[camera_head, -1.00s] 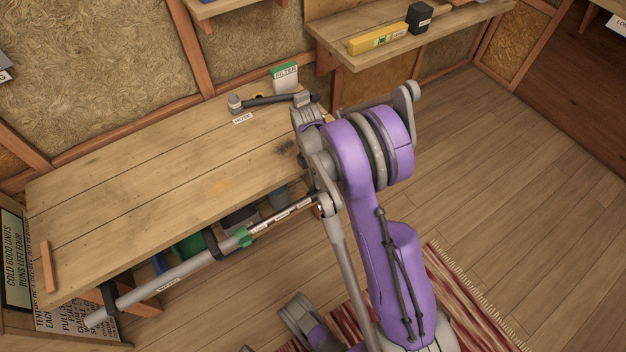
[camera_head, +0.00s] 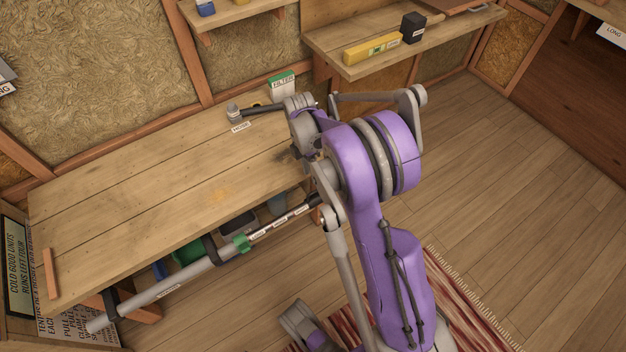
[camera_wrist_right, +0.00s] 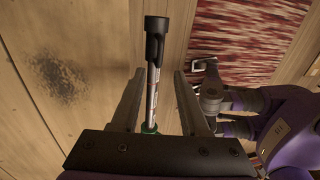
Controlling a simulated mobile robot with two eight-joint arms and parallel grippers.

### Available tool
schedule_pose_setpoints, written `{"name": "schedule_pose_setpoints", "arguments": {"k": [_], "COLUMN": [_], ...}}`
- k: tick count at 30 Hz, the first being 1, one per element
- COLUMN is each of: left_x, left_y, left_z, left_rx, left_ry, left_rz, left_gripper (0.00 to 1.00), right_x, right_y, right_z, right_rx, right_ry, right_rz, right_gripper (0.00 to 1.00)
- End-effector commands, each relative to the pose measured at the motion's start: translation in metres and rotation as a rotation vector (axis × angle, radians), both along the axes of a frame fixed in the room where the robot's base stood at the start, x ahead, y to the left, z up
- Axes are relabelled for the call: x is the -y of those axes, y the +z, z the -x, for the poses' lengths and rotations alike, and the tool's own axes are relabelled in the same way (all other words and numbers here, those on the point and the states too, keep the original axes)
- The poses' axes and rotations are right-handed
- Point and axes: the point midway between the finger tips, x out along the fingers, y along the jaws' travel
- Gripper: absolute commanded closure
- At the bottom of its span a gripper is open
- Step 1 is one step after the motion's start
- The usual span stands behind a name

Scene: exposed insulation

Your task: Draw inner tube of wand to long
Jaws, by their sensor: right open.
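The wand (camera_head: 180,280) is a long grey tube lying slantwise along the front of the workbench. It has a green collar (camera_head: 242,243) and a thinner, labelled inner tube (camera_head: 283,223) reaching right from the collar. In the right wrist view the inner tube (camera_wrist_right: 153,92) ends in a black end piece (camera_wrist_right: 156,38), with the green collar (camera_wrist_right: 150,128) nearer the palm. My right gripper (camera_wrist_right: 160,75) is open, its two fingers on either side of the inner tube in that picture. I cannot tell its distance from the tube. In the head view my arm mostly hides this gripper.
The workbench (camera_head: 130,200) holds a dark hose (camera_head: 265,108) and a box marked FILTER (camera_head: 283,86) at its back. Bins (camera_head: 188,250) stand under it. A shelf (camera_head: 440,38) with a yellow box (camera_head: 372,49) is behind. The wooden floor at right is clear.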

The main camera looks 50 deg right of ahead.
Motion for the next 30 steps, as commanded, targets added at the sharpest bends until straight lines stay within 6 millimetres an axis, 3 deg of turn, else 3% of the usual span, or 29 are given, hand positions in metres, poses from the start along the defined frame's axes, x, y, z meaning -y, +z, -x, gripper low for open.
{"name": "schedule_pose_setpoints", "arguments": {"k": [3,9,26,30], "left_x": [0.0,0.0,0.0,0.0], "left_y": [0.008,0.012,0.012,0.012], "left_z": [0.001,0.001,0.001,0.001], "left_rx": [0.003,0.004,0.004,0.004], "left_ry": [0.0,0.0,0.0,0.0], "left_rz": [0.0,0.0,0.0,0.0], "left_gripper": [0.5,0.5,0.5,0.5], "right_x": [0.001,0.002,0.002,-0.006], "right_y": [0.023,0.038,0.039,0.044], "right_z": [-0.004,-0.007,-0.008,-0.006], "right_rx": [0.001,0.0,0.0,0.009], "right_ry": [0.0,0.0,0.0,-0.025], "right_rz": [0.0,0.0,0.0,0.011], "right_gripper": [0.55,0.55,0.55,0.55]}}
